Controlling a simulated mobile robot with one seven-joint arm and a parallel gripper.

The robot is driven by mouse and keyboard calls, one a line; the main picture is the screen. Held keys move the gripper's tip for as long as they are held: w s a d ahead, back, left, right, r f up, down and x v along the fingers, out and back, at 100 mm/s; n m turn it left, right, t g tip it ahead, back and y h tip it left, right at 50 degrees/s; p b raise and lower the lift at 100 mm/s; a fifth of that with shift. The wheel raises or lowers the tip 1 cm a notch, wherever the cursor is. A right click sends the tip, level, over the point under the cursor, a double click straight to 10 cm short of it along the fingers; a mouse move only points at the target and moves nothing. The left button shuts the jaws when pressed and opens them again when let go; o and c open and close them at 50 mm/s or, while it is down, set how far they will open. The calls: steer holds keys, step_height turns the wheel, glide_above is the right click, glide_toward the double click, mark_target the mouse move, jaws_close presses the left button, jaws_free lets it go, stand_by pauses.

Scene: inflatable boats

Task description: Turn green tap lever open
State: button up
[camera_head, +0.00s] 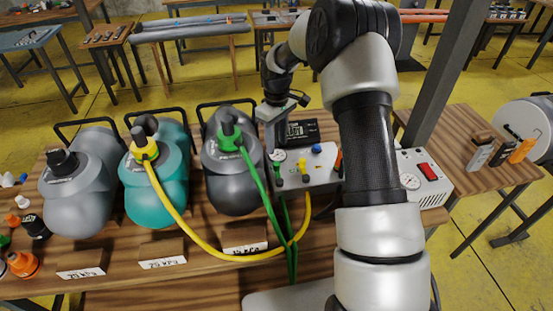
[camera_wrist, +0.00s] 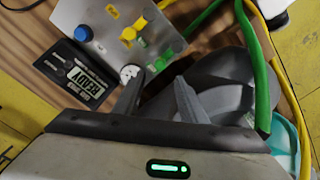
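The green tap lever (camera_head: 275,156) stands on top of a light grey valve box (camera_head: 322,180), at its left end beside a yellow lever (camera_head: 305,170). In the wrist view the green tap parts (camera_wrist: 164,57) lie just beyond my fingertips, near a small gauge (camera_wrist: 130,73). My gripper (camera_wrist: 158,92) is open, its two fingers apart with nothing between them. In the head view my gripper (camera_head: 270,138) points down just behind the green lever; its fingertips are partly hard to make out. I cannot tell whether they touch anything.
A blue knob (camera_head: 316,148) and an orange part (camera_head: 338,158) are also on the box. Green (camera_head: 260,180) and yellow (camera_head: 185,225) hoses run from the tanks to the box. A dark grey tank (camera_head: 230,185) stands close left.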

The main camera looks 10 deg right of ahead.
mark_target(277, 163)
step_height(277, 163, down, 8)
steer(key=shift+f+p, duration=0.25)
steer(key=shift+p, duration=0.05)
jaws_close()
